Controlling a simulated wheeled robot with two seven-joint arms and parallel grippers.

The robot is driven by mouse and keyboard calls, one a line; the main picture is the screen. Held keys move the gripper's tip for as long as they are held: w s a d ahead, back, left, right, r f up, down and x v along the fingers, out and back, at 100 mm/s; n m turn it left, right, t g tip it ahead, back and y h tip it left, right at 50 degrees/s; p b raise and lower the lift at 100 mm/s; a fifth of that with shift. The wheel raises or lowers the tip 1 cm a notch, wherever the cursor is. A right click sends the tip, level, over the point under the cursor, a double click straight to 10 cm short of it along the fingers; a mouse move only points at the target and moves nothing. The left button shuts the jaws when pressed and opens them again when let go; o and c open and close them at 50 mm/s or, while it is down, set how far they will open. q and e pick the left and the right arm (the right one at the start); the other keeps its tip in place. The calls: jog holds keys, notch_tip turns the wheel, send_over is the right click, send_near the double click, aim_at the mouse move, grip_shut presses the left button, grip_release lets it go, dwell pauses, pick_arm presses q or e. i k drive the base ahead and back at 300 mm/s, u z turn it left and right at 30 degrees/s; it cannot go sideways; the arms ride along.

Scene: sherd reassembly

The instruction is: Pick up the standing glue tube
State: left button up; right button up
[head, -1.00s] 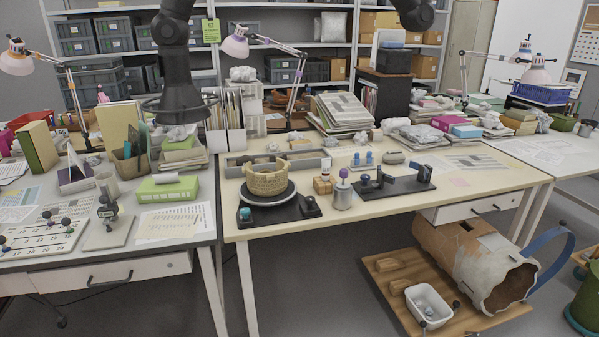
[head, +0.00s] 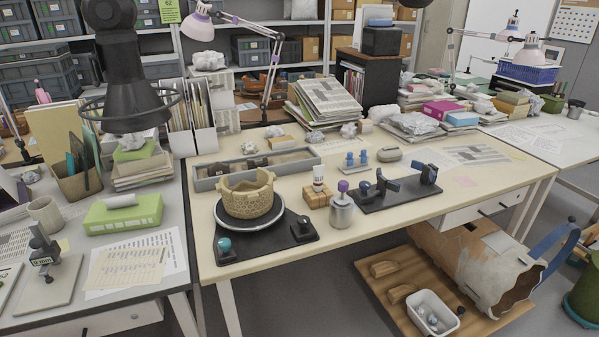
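The glue tube (head: 318,178) is small and white with a dark label. It stands upright at a small wooden block (head: 316,196) on the cream table, just behind a metal jar with a purple knob (head: 342,208). The block hides its lower end. My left arm comes down from the top left over the grey table and ends in a dark wrist with a ring around it. Its fingers cannot be made out, and it is well away from the tube.
Left of the tube, a partly rebuilt bowl (head: 247,193) sits on a turntable on a black board (head: 295,240). A grey divided tray (head: 207,184) lies behind. A black stand (head: 402,193) is to the right. A large broken vessel (head: 470,262) lies below the table.

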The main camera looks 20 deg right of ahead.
aim_at(317, 170)
jog(key=z, duration=0.5)
jog(key=i, duration=0.7)
jog(key=z, duration=0.8)
